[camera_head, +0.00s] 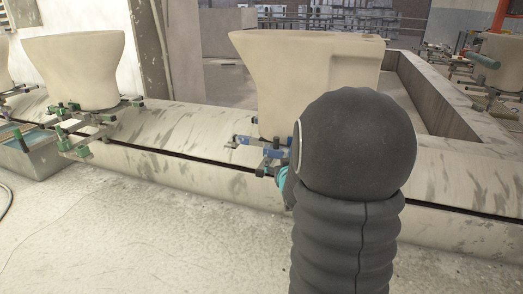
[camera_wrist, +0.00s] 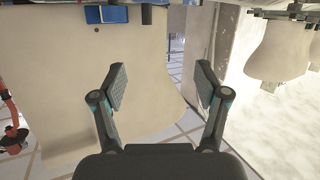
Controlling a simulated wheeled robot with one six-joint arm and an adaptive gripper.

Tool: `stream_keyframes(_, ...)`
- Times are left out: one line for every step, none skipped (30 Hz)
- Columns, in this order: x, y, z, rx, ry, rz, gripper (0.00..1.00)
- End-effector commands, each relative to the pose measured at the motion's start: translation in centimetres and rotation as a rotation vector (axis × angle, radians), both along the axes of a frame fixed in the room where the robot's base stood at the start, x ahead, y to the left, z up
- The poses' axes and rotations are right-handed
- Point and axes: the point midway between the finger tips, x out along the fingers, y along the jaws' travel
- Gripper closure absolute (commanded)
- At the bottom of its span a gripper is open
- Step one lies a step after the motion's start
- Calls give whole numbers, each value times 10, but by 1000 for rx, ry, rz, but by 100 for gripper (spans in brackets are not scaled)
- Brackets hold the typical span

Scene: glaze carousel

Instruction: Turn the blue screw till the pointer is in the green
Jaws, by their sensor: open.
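In the head view, a pale unfired toilet bowl (camera_head: 300,70) stands on a support fixture (camera_head: 262,150) with blue and dark parts. I cannot tell which blue part is the screw. No pointer or green zone can be made out. A blue block (camera_wrist: 107,14) and a dark post show at the top edge, beyond the fingertips.
Another bowl (camera_head: 78,66) stands on a green-and-dark fixture (camera_head: 88,128) at left. The long scuffed pale carousel ledge (camera_head: 190,133) runs across the view, with a dark slot along it. Bare floor (camera_head: 130,235) lies in front. More fixtures (camera_head: 490,80) stand at the right.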

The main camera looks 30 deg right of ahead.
Motion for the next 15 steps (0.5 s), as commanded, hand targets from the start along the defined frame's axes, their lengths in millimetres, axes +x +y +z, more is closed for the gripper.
stream_keyframes(2, -20, -18, -6, -33, -14, 26)
stream_keyframes(3, -29, -23, -11, -58, -18, 26)
stream_keyframes(3, -40, -30, -19, -89, -21, 26)
stream_keyframes(3, -47, -34, -24, -112, -24, 26)
stream_keyframes(3, -54, -38, -28, -133, -28, 26)
stream_keyframes(2, -63, -42, -33, -160, -31, 26)
stream_keyframes(2, -68, -46, -38, -177, -32, 26)
stream_keyframes(1, -72, -49, -41, -192, -33, 26)
stream_keyframes(-1, -77, -52, -45, -209, -35, 26)
stream_keyframes(-1, -80, -54, -47, -221, -36, 26)
stream_keyframes(-2, -83, -55, -49, -230, -36, 26)
stream_keyframes(-3, -85, -56, -52, -240, -37, 26)
stream_keyframes(-3, -87, -57, -53, -245, -37, 26)
stream_keyframes(-2, -88, -57, -54, -249, -38, 26)
stream_keyframes(-1, -90, -57, -55, -254, -38, 26)
